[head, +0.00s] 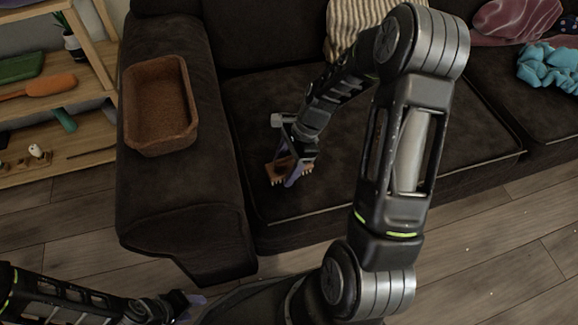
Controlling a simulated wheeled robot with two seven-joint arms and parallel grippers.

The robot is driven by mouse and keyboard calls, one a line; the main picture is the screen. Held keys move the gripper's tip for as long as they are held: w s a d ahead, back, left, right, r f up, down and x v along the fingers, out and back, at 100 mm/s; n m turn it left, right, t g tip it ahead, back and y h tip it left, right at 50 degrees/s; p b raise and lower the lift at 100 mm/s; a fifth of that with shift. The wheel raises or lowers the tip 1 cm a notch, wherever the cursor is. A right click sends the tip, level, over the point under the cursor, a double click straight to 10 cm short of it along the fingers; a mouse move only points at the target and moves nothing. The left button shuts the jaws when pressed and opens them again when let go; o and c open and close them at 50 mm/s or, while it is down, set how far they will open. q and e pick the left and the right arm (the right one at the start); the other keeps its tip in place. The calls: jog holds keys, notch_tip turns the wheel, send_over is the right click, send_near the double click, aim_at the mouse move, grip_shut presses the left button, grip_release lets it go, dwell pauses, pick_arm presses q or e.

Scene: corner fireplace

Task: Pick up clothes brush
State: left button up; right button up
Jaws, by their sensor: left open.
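The clothes brush (275,171) is a small orange-brown block with pale bristles, on the dark seat cushion near its front left. My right gripper (291,172) reaches down over it, with a purple finger crossing in front of the brush's middle. The gripper hides part of the brush, and I cannot tell whether the fingers are closed on it. My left gripper (194,301) is at the bottom left, low in front of the sofa, open and away from the brush.
A brown basket (161,144) stands on the sofa's left armrest (180,210). A wooden shelf (85,125) with small items is at the far left. A striped cloth (352,25) and a turquoise cloth (548,66) lie on the sofa. My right arm covers the middle of the seat.

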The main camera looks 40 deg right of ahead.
aim_at(285, 159)
jog(key=c, duration=1.2)
jog(key=shift+c, duration=0.2)
notch_tip(285, 159, up, 10)
jog(key=p, duration=0.3)
jog(key=shift+p, duration=0.3)
jog(key=o, duration=0.9)
jog(key=c, duration=0.6)
jog(key=shift+c, duration=0.2)
